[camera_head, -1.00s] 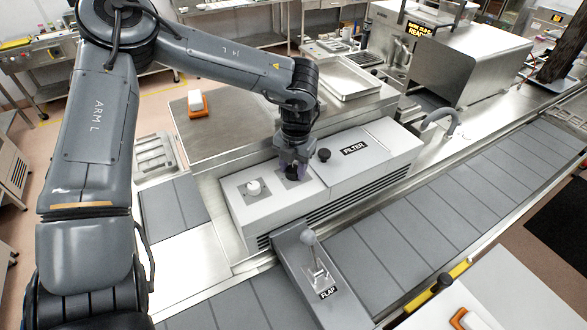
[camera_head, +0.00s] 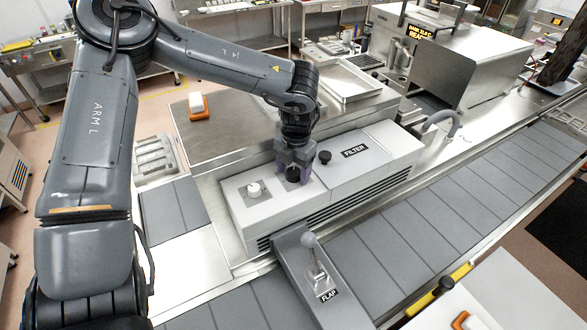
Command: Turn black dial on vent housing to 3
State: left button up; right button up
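The vent housing (camera_head: 375,158) is a long light-grey box with slots along its front, beside the belt. Its black dial (camera_head: 293,175) sits on a darker square plate on the top, between a white knob (camera_head: 254,189) and a small black knob (camera_head: 324,157). My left gripper (camera_head: 295,178) points down over the black dial, one finger on each side of it. The fingers look spread wider than the dial. The dial's pointer and scale marks cannot be read. My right gripper is not in view.
A FLAP lever (camera_head: 311,242) stands on a grey box in front of the housing. The slatted belt (camera_head: 450,205) runs along the front. An orange-and-white block (camera_head: 198,105) and a metal tray (camera_head: 346,82) lie on the steel surface behind.

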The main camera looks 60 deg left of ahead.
aim_at(295, 173)
pick_arm(q)
jog(key=shift+r, duration=0.1)
notch_tip(295, 173, up, 11)
jog(key=b, duration=0.1)
jog(key=shift+w+d+f, duration=0.2)
jog(key=shift+d, duration=0.05)
dwell(0.4)
dwell(0.3)
